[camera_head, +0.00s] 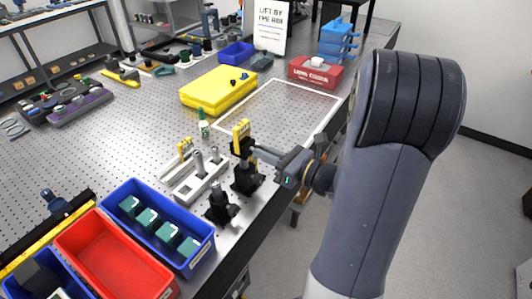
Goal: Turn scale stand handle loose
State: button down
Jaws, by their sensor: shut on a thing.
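A small black stand (246,178) with an upright yellow scale (241,134) stands near the bench's front edge, right of the middle of the view. My gripper (258,153) comes in from the right at the stand's upper part, just below the yellow scale. It is shut on a part of the stand there, seemingly its handle. The handle itself is too small and too covered by the fingers to make out. The stand is upright.
A pale rail base with posts (196,180) and a black post holder (221,205) stand close to the left. A blue bin (190,262) with green-topped blocks and a red bin (110,258) are in front. A yellow case (215,92) lies behind. The white-outlined area (285,108) is clear.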

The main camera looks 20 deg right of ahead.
jog(key=shift+n+b, duration=0.8)
jog(key=c, duration=1.5)
grip_release()
jog(key=b+v, duration=0.1)
jog(key=v, duration=0.9)
jog(key=shift+s+d, duration=0.2)
jog(key=shift+s, duration=0.15)
jog(key=shift+w+a, duration=0.1)
